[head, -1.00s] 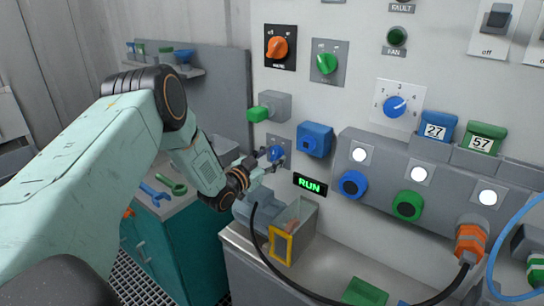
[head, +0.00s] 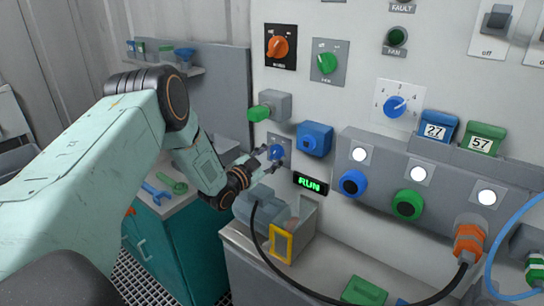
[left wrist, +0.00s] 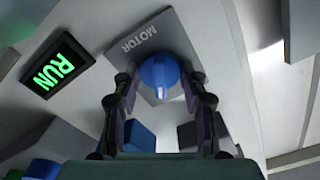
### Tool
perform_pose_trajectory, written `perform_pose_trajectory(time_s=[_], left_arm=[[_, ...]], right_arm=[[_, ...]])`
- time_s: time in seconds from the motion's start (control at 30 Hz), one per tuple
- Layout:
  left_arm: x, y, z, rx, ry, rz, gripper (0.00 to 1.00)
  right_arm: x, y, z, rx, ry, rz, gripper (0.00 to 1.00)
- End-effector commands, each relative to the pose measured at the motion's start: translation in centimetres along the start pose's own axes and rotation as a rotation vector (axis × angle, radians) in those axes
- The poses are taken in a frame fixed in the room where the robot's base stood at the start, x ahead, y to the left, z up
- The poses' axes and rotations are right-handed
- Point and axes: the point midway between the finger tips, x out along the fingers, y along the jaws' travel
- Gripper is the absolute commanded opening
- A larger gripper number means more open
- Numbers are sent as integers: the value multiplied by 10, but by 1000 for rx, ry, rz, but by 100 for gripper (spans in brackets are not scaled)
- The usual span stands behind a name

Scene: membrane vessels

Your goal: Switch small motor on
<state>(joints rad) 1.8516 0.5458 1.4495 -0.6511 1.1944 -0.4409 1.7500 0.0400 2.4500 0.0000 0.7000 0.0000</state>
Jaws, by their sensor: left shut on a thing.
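The small motor switch is a round blue knob (head: 277,152) on a grey plate on the wall panel. In the left wrist view the plate (left wrist: 146,45) reads MOTOR and the blue knob (left wrist: 160,72) has a pale pointer mark. My left gripper (head: 269,154) reaches it from the left. Its fingers (left wrist: 161,84) lie on both sides of the knob and are shut on it. A RUN sign (head: 310,184) below right of the knob glows green; it also glows in the left wrist view (left wrist: 58,65). My right gripper is not in view.
A green-ended grey box (head: 272,107) sits just above the knob and a blue box (head: 315,139) just right of it.

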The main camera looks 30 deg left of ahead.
Motion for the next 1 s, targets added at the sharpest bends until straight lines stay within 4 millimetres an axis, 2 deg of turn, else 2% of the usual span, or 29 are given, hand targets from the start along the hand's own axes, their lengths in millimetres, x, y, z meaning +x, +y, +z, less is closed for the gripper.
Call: perform_pose_trajectory(time_s=[0.03,0.07,0.3,0.7,0.87,1.0], left_arm=[[-1,1,1,-1,-2,3,11],[-1,1,1,-1,-2,3,44],[-1,1,1,-1,-1,2,64],[-4,0,0,-2,-1,1,66],[-24,0,1,-5,-3,-1,66],[-50,-1,1,-7,-3,-3,66]], right_arm=[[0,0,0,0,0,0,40],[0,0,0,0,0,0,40],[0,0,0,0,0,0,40],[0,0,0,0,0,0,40],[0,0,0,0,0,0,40],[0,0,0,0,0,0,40]])
